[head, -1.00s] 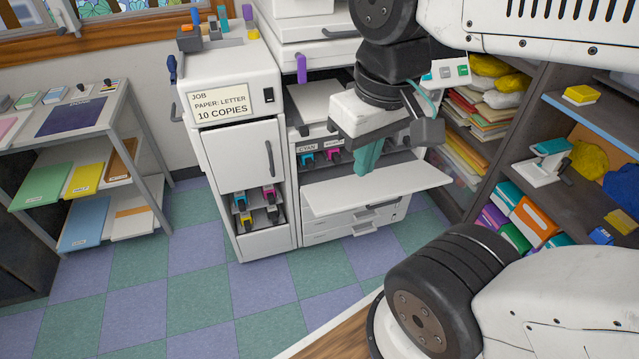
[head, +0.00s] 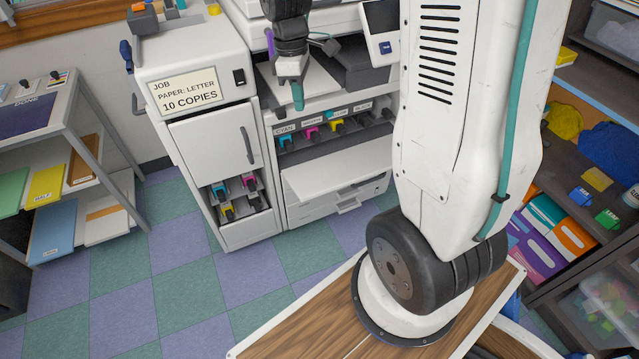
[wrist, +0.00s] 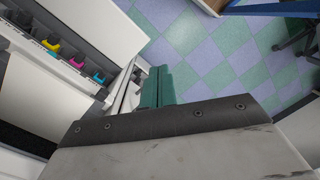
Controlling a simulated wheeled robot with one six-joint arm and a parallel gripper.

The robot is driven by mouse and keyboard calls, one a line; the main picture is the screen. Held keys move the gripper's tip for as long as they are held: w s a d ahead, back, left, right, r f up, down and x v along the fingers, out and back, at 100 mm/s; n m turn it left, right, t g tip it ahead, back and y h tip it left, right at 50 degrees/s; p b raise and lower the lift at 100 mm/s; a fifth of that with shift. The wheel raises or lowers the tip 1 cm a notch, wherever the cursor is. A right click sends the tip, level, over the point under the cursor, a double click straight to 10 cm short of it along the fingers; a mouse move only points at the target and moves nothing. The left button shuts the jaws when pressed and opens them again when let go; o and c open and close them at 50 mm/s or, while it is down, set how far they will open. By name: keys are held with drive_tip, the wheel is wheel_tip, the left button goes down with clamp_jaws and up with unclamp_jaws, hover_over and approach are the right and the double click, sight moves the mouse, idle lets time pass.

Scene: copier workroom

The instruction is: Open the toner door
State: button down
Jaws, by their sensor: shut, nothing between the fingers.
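The copier's toner door (head: 338,178) is a white flap. It is folded down and sticks out below the toner bay. The open bay shows a row of cartridges, with a cyan one (head: 286,141), a magenta one (head: 313,133) and a yellow one (head: 337,125) clear to see. My gripper (head: 298,103) has teal fingers, shut and empty. It hangs above the toner bay, in front of the copier's middle opening, apart from the door. In the wrist view the fingers (wrist: 158,88) point past the white flap (wrist: 105,28), with the cartridges at the left.
A white cabinet (head: 205,135) with a job sign stands left of the copier, with spare cartridges in its lower opening. A paper rack (head: 60,130) is at the far left. Shelves (head: 590,150) stand at the right. The checkered floor ahead is clear.

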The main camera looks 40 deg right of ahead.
drive_tip(key=w+d+f+n+g, duration=0.1)
drive_tip(key=w+d+f+n, duration=0.15)
drive_tip(key=f, duration=0.35)
drive_tip(key=w+d+f+n, duration=0.1)
drive_tip(key=w+d+f, duration=0.15)
drive_tip(key=f, duration=0.45)
drive_tip(key=n+g, duration=0.1)
drive_tip(key=n, duration=0.2)
approach(321, 191)
drive_tip(key=shift+y, duration=0.4)
drive_tip(key=x, duration=0.5)
drive_tip(key=shift+s+d+f, duration=0.15)
drive_tip(key=shift+d+f, duration=0.1)
drive_tip(key=shift+d, duration=0.05)
drive_tip(key=shift+s+f, duration=0.15)
drive_tip(key=shift+f, duration=0.5)
drive_tip(key=shift+s, duration=0.1)
drive_tip(key=x, duration=0.5)
drive_tip(key=shift+s+a+f, duration=0.1)
drive_tip(key=shift+s, duration=0.1)
wheel_tip(321, 191, up, 14)
drive_tip(key=shift+w, duration=0.25)
